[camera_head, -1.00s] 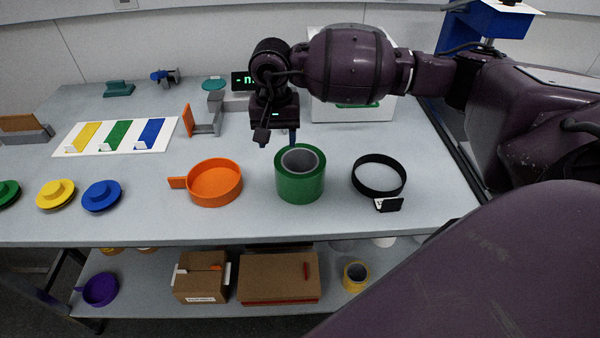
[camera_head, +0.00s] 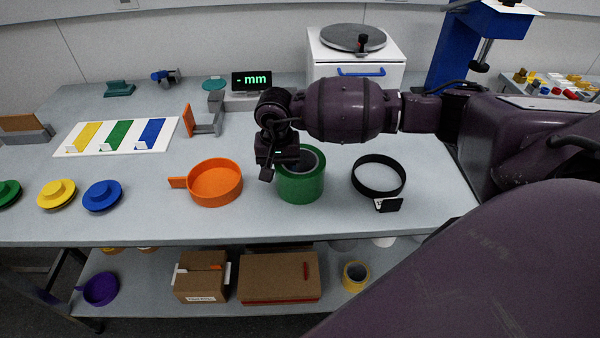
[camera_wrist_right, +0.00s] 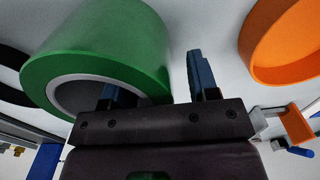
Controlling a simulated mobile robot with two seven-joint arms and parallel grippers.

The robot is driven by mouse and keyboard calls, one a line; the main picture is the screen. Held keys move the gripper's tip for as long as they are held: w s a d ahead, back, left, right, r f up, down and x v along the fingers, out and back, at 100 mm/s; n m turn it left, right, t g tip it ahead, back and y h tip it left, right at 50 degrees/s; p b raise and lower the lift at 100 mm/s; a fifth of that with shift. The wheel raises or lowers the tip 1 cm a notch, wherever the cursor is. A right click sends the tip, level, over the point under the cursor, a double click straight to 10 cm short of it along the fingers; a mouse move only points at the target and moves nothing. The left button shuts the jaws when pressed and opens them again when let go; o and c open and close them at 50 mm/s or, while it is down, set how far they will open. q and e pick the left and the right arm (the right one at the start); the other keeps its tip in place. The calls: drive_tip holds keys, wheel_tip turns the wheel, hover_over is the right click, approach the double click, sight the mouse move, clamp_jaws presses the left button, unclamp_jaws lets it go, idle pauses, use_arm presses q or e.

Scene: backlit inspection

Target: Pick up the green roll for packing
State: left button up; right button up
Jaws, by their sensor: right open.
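The green roll (camera_head: 301,188) stands on the table with its open core upward. It also fills the upper left of the right wrist view (camera_wrist_right: 120,45). My right gripper (camera_head: 280,169) is open at the roll's left rim. In the right wrist view one blue finger is at the core opening and the other is outside the roll, so the jaws (camera_wrist_right: 155,84) straddle its wall. I cannot tell whether either finger touches it. The gripper hides part of the rim in the head view. My left gripper is not in view.
An orange round pan (camera_head: 215,184) is just left of the roll. A black ring (camera_head: 379,188) with a tag lies to the right. Blue (camera_head: 101,195) and yellow (camera_head: 57,193) discs lie further left. A display (camera_head: 252,81) and white box (camera_head: 355,77) stand behind.

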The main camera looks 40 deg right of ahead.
drive_tip(key=shift+c, duration=0.4)
drive_tip(key=c, duration=0.9)
clamp_jaws()
drive_tip(key=shift+r, duration=0.1)
